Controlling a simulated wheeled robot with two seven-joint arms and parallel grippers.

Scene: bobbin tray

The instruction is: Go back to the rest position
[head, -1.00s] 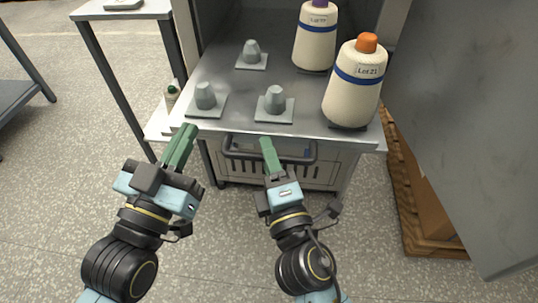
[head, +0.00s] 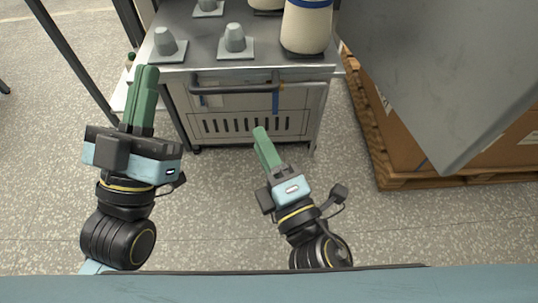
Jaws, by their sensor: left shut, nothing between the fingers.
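My left gripper (head: 146,90) points away from me at the left, in front of the cart. Its two green fingers are together with nothing between them. Its tips overlap the left front edge of the cart top in the picture.
The metal cart (head: 250,100) holds grey cone holders (head: 235,40) and a cream yarn bobbin (head: 306,28), cut off at the top. A grey panel (head: 440,70) and a box on a wooden pallet (head: 405,183) stand at right. The floor between is clear.

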